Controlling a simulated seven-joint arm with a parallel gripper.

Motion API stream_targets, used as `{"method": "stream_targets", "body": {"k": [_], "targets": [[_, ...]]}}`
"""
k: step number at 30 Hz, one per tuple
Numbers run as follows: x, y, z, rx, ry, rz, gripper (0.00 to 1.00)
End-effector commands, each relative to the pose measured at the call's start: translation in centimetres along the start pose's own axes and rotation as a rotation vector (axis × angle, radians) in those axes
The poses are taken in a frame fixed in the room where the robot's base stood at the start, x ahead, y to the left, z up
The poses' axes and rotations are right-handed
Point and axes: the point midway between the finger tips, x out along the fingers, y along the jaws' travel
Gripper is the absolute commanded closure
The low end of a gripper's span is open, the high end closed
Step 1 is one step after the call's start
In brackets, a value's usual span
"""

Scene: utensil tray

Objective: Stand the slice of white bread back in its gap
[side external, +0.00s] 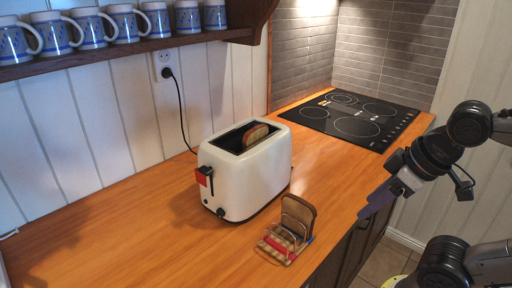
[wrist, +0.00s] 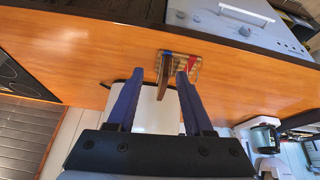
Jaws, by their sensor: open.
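A small rack (side external: 278,252) with a wooden base, wire loops and red and blue marks stands in front of the toaster. A browner slice (side external: 298,215) stands upright in it. My gripper (side external: 376,200) is open and empty, in the air right of the rack, apart from both slices. In the wrist view its fingers (wrist: 160,72) are spread, with the rack (wrist: 192,68) beyond them and the toaster (wrist: 158,115) partly hidden.
A black hob (side external: 350,118) is set in the counter at the back right. Several patterned mugs (side external: 92,28) stand on a wall shelf. A black cord (side external: 183,118) runs from the wall socket behind the toaster.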

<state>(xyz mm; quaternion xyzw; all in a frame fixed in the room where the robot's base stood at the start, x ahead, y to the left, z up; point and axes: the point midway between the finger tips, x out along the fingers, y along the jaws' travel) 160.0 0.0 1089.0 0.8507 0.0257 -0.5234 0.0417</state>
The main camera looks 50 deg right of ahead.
Motion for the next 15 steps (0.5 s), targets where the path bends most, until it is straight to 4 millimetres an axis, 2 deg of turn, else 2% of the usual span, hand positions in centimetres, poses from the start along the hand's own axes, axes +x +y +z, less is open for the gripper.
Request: {"method": "stream_targets", "body": {"k": [2,5,11,15], "targets": [[-0.6,0.0,0.1,-0.104,-0.020,-0.003,0.48],[-2.8,0.1,-1.5,-0.276,-0.019,-0.005,0.48],[-7.3,0.7,-7.1,-0.639,-0.062,-0.028,0.48],[-9.6,1.2,-11.9,-0.878,-0.105,-0.062,0.48]]}}
